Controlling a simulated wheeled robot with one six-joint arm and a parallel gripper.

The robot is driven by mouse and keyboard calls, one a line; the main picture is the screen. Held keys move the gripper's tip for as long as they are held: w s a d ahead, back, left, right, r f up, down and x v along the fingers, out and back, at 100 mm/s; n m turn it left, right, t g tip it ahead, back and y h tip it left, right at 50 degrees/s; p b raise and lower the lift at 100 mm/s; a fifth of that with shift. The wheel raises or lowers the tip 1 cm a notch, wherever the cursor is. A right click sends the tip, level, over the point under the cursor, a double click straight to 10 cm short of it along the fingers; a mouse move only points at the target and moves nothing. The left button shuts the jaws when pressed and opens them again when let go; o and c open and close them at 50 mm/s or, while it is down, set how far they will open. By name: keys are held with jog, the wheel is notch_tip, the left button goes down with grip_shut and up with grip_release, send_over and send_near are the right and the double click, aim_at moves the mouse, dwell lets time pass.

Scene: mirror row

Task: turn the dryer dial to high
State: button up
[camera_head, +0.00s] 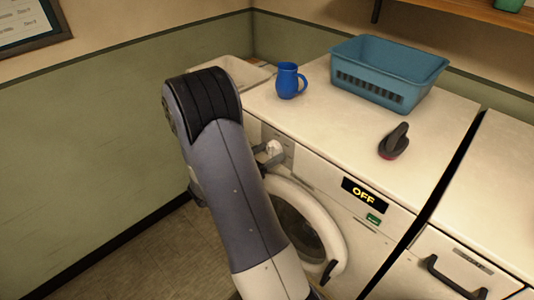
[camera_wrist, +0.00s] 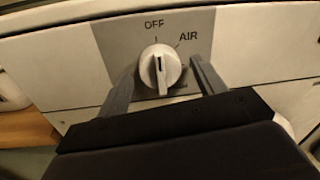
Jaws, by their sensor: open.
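The white dryer dial (camera_wrist: 160,68) sits on a grey panel, with OFF above it and AIR to its upper right. Its dark mark points up, toward the OFF side. Any labels lower down are mostly hidden by my gripper. My gripper (camera_wrist: 164,72) is open, with one finger on each side of the dial; I cannot tell whether either touches it. In the head view the dial (camera_head: 274,148) is at the dryer's upper left, with my gripper (camera_head: 268,156) at it. The dryer display (camera_head: 363,194) reads OFF.
On the dryer top (camera_head: 325,120) stand a blue mug (camera_head: 288,80), a teal basket (camera_head: 385,75) and a dark brush-like item (camera_head: 394,142). The round door (camera_head: 325,232) is below the dial. Another machine (camera_head: 480,240) stands at right. Floor is open at left.

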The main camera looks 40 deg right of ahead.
jog(key=shift+c, duration=0.5)
jog(key=c, duration=0.9)
